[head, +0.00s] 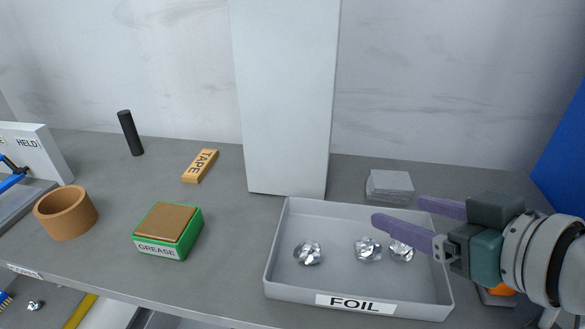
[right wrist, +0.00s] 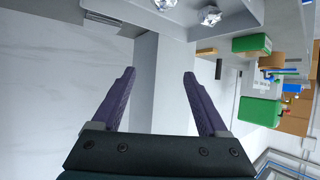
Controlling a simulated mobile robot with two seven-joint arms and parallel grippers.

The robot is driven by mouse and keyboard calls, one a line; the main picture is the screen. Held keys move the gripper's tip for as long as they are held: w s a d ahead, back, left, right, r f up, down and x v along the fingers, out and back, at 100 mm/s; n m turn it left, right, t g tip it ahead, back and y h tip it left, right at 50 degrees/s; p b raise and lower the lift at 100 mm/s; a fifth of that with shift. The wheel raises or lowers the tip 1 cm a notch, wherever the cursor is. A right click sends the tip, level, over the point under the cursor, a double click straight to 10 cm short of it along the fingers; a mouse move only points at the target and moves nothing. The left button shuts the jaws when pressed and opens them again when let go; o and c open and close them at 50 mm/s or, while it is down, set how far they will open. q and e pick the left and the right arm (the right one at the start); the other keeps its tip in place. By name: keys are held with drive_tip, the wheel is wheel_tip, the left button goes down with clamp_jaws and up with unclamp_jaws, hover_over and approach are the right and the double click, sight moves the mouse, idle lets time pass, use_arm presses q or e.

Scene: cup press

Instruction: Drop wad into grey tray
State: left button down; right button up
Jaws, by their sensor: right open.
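The grey tray (head: 274,270) with a FOIL label (head: 356,304) stands at the front of the grey bench, right of centre in the head view. Three crumpled foil wads lie in it: one at the left (head: 308,252), one in the middle (head: 368,249) and one at the right (head: 401,250). My right gripper (head: 398,213) is open and empty above the right part of the tray. Its purple fingers point left. In the right wrist view the fingers (right wrist: 160,82) are apart with nothing between them, and two wads (right wrist: 209,16) show at the top. My left gripper is not in view.
A tall white column (head: 285,95) stands behind the tray. Grey stacked sheets (head: 389,186) lie at its back right. A green GREASE box (head: 168,231), a TAPE block (head: 200,166), a brown ring (head: 66,212) and a black cylinder (head: 130,133) stand to the left. Another wad (head: 35,305) lies lower left.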

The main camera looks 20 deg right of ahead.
drive_tip(key=v, duration=0.4)
drive_tip(key=shift+s+r, duration=0.1)
drive_tip(key=shift+s, duration=0.1)
drive_tip(key=shift+p, duration=0.3)
drive_tip(key=s+a+r+n+g+p, duration=0.2)
drive_tip(key=s+a+r+g+p, duration=0.55)
drive_tip(key=s+r+p, duration=0.35)
wheel_tip(320, 180, up, 35)
drive_tip(key=g+p, duration=0.1)
drive_tip(key=p, duration=3.7)
drive_tip(key=shift+d, duration=0.5)
drive_tip(key=shift+w, duration=0.15)
